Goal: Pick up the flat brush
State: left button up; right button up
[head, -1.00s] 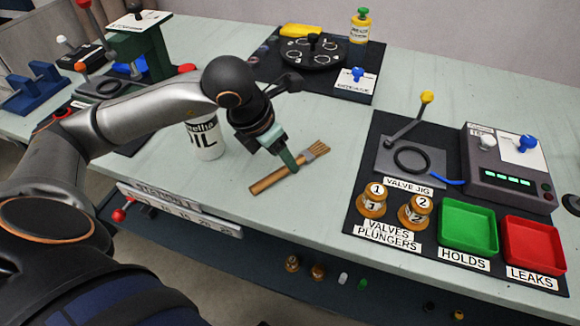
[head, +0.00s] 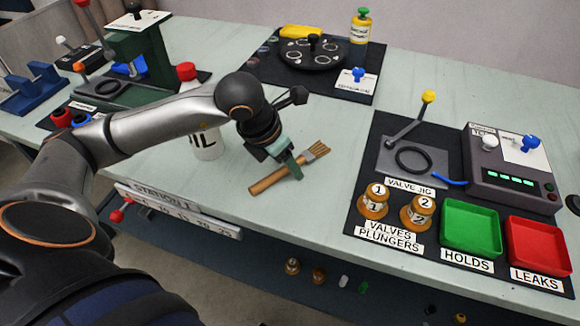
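The flat brush (head: 269,182) has a brown wooden handle and tan bristles at its upper right end. My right gripper is not in view.
A white oil bottle (head: 207,144) with a red cap stands behind my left arm. A black mat with the valve jig (head: 411,159), a green tray (head: 470,227) and a red tray (head: 534,245) lies to the right. The table between brush and mat is clear.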

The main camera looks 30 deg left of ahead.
pick_arm(q)
grip_shut()
dwell(0.3)
jog(key=shift+r, duration=0.1)
dwell(0.4)
